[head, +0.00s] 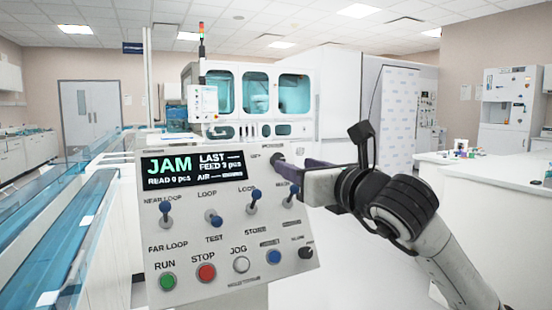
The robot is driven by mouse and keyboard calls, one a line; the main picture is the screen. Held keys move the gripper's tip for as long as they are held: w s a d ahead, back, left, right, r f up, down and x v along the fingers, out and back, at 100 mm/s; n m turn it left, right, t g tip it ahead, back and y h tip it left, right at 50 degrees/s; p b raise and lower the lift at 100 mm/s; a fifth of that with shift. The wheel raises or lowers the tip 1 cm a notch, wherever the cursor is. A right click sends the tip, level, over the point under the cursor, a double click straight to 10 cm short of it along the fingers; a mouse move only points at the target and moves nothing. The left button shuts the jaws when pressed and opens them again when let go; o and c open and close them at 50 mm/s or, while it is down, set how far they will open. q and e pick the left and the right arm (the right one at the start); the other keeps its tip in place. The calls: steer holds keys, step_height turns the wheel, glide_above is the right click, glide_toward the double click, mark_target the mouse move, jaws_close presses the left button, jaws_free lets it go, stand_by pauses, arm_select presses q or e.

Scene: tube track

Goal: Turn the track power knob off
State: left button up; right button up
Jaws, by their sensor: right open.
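The control panel (212,220) is a light sloped box in the middle of the head view, with a screen (195,170) reading JAM. The dark power knob (277,160) is at the panel's upper right corner, under small lettering that is hard to read. My right gripper (289,166) comes in from the right, with its dark purplish fingers open at the knob. The fingers partly hide the knob, so I cannot tell whether they touch it or which way it points. My left gripper is not in view.
Toggle switches with blue tips (213,218) sit below the screen. A green RUN button (167,281), a red STOP button (206,272) and other buttons line the lower panel. Blue transparent tracks (50,235) run at left. A white counter (490,200) stands at right.

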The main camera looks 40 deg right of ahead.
mark_target(280, 159)
steer(key=p+x, duration=0.1)
steer(key=x, duration=0.5)
steer(key=shift+r+p, duration=0.1)
steer(key=shift+p, duration=0.2)
steer(key=shift+w+d, duration=0.2)
steer(key=shift+w, duration=0.5)
